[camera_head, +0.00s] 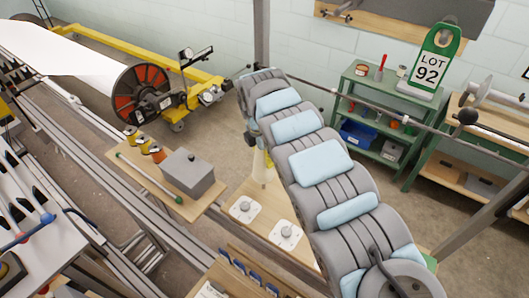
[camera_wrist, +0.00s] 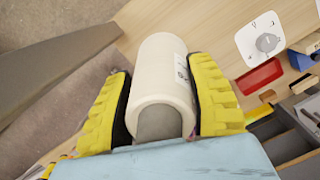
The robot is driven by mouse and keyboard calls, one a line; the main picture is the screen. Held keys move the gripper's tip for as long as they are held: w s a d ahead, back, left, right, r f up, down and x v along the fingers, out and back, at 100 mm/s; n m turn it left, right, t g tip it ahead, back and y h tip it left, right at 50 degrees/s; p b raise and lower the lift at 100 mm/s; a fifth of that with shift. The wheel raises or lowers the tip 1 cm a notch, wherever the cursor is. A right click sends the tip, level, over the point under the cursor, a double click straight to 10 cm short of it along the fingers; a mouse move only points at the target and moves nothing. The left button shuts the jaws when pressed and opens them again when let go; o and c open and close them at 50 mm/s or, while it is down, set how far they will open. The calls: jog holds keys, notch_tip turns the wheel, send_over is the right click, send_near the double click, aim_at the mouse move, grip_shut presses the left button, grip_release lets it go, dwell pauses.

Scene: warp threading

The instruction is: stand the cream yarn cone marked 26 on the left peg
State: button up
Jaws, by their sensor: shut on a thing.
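The cream yarn cone (camera_wrist: 160,66) is between the two yellow fingers of my gripper (camera_wrist: 162,80), which is shut on it. A white label with dark print shows at its right side, but I cannot read the number. In the head view a cream part of the cone (camera_head: 261,166) shows just left of my arm, above the board. The left peg (camera_head: 244,207) and the right peg (camera_head: 286,233) stand on white plates, and both look bare. One white peg plate (camera_wrist: 275,30) shows in the wrist view, right of the cone.
A grey box (camera_head: 187,173) and several small spools (camera_head: 144,146) sit on a wooden board to the left. A green shelf (camera_head: 345,110) and a LOT 92 sign (camera_head: 431,68) stand at the back right. A red tray (camera_wrist: 259,76) lies right of the cone.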

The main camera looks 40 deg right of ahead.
jog(key=shift+f+b, duration=0.75)
jog(key=shift+f, duration=2)
jog(key=shift+f, duration=0.65)
jog(key=o, duration=1.2)
jog(key=shift+o, duration=0.2)
jog(key=r, duration=0.4)
jog(key=a+r, duration=0.1)
jog(key=r, duration=0.7)
jog(key=shift+w+a, duration=0.15)
jog(key=shift+w, duration=0.05)
